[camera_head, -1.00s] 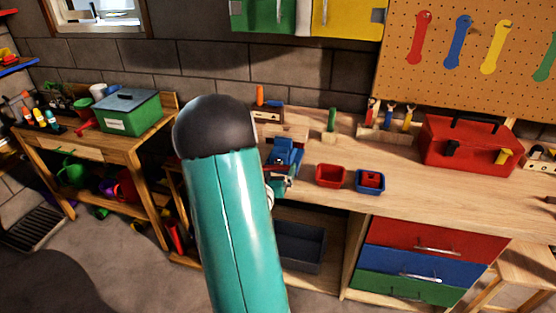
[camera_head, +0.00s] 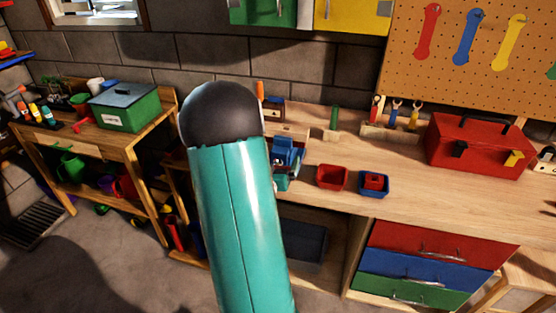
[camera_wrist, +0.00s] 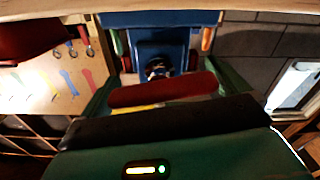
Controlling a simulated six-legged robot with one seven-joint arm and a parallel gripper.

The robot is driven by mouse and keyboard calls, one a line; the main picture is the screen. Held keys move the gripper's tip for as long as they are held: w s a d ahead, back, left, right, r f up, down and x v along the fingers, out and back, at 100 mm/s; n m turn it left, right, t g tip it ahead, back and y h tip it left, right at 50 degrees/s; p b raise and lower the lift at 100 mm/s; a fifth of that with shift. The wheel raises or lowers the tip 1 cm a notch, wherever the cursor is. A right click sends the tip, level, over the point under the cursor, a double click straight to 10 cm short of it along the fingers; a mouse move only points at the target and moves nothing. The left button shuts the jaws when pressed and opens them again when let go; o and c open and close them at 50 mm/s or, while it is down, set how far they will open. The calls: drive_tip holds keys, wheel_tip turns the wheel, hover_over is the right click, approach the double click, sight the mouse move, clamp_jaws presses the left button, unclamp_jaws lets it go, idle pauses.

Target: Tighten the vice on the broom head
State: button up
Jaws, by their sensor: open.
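The blue vice (camera_head: 287,152) stands on the workbench (camera_head: 450,196), just right of my teal arm link. In the wrist view the vice (camera_wrist: 160,45) fills the upper middle, with a dark round part at its centre. My gripper (camera_wrist: 166,84) is open, its green fingers on either side of a long red bar (camera_wrist: 150,96) in front of the vice. I cannot tell whether the fingers touch the bar. A thin yellow strip shows below the bar. I cannot make out the broom head for certain. In the head view my arm hides part of the bench around the vice.
A red bin (camera_head: 332,177) and a blue bin (camera_head: 374,184) stand close right of the vice. A red toolbox (camera_head: 480,146) is farther right. Upright tools stand behind. A lower bench with a green box (camera_head: 125,107) is at left. The bench front right of the bins is clear.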

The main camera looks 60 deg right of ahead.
drive_tip(key=shift+w+d, duration=0.1)
drive_tip(key=shift+d, duration=0.15)
drive_tip(key=shift+f, duration=0.1)
drive_tip(key=c, duration=0.7)
drive_tip(key=shift+m, duration=1.4)
drive_tip(key=o, duration=0.7)
